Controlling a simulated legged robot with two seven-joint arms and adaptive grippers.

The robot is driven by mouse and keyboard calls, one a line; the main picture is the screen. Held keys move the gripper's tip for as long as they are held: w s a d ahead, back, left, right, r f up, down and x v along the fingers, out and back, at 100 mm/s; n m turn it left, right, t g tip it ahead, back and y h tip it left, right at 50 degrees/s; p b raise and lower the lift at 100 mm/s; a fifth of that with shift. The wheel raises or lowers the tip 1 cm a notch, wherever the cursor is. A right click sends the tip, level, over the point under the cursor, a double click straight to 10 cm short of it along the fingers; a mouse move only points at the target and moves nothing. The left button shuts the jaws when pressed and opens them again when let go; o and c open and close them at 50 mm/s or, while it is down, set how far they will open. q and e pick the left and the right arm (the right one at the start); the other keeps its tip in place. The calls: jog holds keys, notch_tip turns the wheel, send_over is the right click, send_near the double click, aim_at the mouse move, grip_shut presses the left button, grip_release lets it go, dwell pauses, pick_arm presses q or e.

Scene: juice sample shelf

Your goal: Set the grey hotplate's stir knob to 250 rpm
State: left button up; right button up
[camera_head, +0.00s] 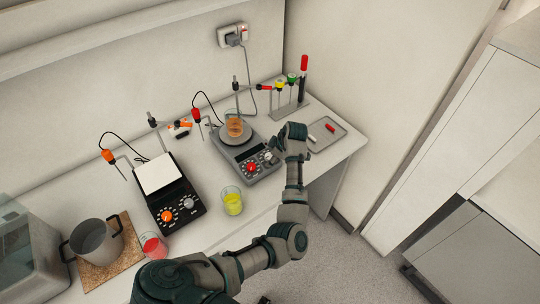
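The grey hotplate (262,175) stands on the bench with a beaker of orange liquid (235,128) on its round plate. Its front panel has a red knob (251,168), a grey knob (268,157) to the right, and a small display. The knob markings are too small to read. My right gripper is out of view.
A black hotplate (177,205) with a white top stands left. A yellow-liquid beaker (232,203) and a red-liquid beaker (152,246) are near the front edge. A pot (95,240) sits far left. A tray (330,124) and rack (288,111) are right. Probe stands are behind.

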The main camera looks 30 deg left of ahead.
pick_arm(q)
jog(key=shift+w+d+r, duration=0.1)
jog(key=shift+d+r, duration=0.2)
jog(key=shift+d, duration=0.6)
jog(key=shift+c, duration=1.3)
jog(key=shift+a, duration=0.15)
jog(key=c, duration=0.4)
jog(key=shift+s+a+f, duration=0.1)
jog(key=shift+s+a, duration=0.05)
jog(key=shift+a, duration=0.5)
jog(key=shift+s+a, duration=0.1)
jog(key=shift+a, duration=0.5)
grip_shut()
jog(key=shift+a+f, duration=0.25)
jog(key=shift+a, duration=0.2)
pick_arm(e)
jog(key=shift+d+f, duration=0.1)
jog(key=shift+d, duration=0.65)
pick_arm(q)
jog(key=shift+d, duration=0.15)
